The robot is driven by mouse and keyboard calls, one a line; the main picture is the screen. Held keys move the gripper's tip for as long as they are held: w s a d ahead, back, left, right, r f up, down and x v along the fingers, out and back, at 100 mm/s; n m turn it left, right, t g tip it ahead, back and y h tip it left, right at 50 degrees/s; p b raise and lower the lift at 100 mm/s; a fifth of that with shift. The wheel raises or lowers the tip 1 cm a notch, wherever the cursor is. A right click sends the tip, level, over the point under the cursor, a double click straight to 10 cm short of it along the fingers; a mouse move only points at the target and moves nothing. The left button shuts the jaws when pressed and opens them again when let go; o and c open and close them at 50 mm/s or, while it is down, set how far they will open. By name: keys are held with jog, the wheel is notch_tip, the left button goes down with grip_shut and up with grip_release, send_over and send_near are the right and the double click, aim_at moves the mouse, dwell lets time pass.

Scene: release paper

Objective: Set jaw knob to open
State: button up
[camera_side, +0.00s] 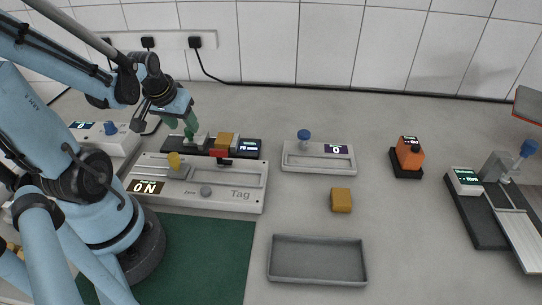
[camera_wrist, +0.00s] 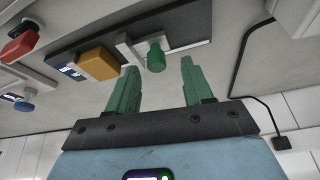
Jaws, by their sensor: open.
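A dark clamp-like device (camera_side: 247,155) with a small lit display stands behind the pale "Tag" panel. A green knob (camera_side: 189,134) is at its left end in the side view. In the wrist view the green knob (camera_wrist: 156,57) sits beside a pale jaw block (camera_wrist: 130,50), with a yellow-orange block (camera_wrist: 97,63) on the other side of that jaw. My gripper (camera_side: 181,122) is just above the knob. In the wrist view my gripper's green fingers (camera_wrist: 157,77) are spread and empty, and the knob shows between and beyond their tips. I cannot tell whether they touch it.
The pale "Tag" panel (camera_side: 230,204) with a yellow knob (camera_side: 174,160) is in front. A device with a blue knob (camera_side: 304,134), an orange device (camera_side: 408,153), a loose yellow block (camera_side: 341,200) and an empty grey tray (camera_side: 318,279) are to the right. A cable runs along the wall.

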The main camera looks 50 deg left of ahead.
jog(key=v, duration=1)
jog(key=shift+w+a, duration=0.1)
dwell(0.4)
jog(key=w+d+m+t+h, duration=0.1)
jog(key=w+d+m, duration=0.2)
jog(key=d, duration=0.5)
jog(key=w+d+f+m+t+h, duration=0.1)
jog(key=w+d+m, duration=0.3)
jog(key=d, duration=0.4)
jog(key=shift+w+d+t+h, duration=0.4)
jog(key=shift+w+t, duration=0.3)
jog(key=shift+w, duration=0.15)
